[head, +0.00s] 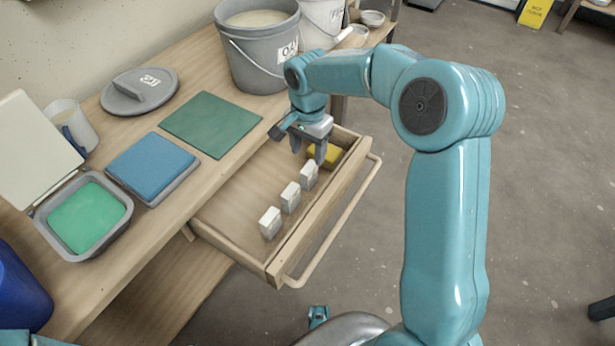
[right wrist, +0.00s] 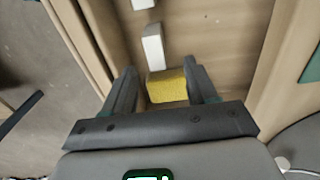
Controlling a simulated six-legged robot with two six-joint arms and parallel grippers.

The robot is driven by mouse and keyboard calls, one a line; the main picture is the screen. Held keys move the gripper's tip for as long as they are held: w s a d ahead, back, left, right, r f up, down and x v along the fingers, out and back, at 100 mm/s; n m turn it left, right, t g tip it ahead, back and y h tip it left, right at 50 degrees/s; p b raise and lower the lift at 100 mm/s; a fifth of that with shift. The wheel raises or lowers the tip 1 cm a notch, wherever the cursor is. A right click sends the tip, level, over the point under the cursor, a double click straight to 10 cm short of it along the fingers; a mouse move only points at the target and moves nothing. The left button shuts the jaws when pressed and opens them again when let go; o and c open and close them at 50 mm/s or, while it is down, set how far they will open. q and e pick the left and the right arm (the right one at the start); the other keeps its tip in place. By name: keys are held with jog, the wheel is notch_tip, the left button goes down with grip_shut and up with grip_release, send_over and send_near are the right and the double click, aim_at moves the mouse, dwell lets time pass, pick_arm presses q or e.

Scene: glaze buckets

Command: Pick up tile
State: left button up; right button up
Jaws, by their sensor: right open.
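Three small white tiles stand in a row in the open drawer: a near one (head: 270,222), a middle one (head: 290,197) and a far one (head: 309,175). In the right wrist view one white tile (right wrist: 153,47) is just beyond the fingertips, and part of another (right wrist: 142,4) shows at the top edge. My right gripper (head: 308,151) is open and points down over the drawer's far end. A yellow block (head: 326,154), perhaps a sponge, lies there; in the right wrist view it (right wrist: 167,86) appears between the open fingers (right wrist: 160,76). My left gripper is not in view.
The drawer (head: 334,213) has raised walls and a front bar handle (head: 340,225). On the worktop are a grey bucket (head: 258,65), a lid (head: 140,92), a green mat (head: 211,123), a blue slab (head: 151,165) and a green-filled tray (head: 91,217). The drawer's near left floor is clear.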

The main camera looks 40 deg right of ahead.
aim_at(309, 165)
notch_tip(309, 165, down, 4)
jog(key=shift+s+f+b, duration=0.1)
jog(key=shift+f+b, duration=0.1)
jog(key=shift+b, duration=0.25)
jog(key=f, duration=0.1)
jog(key=f+b, duration=0.1)
jog(key=f, duration=0.1)
jog(key=f+b, duration=0.1)
jog(key=shift+s+a+f, duration=0.1)
jog(key=shift+s+f, duration=0.2)
jog(key=shift+f, duration=0.3)
jog(key=shift+r, duration=0.15)
grip_shut()
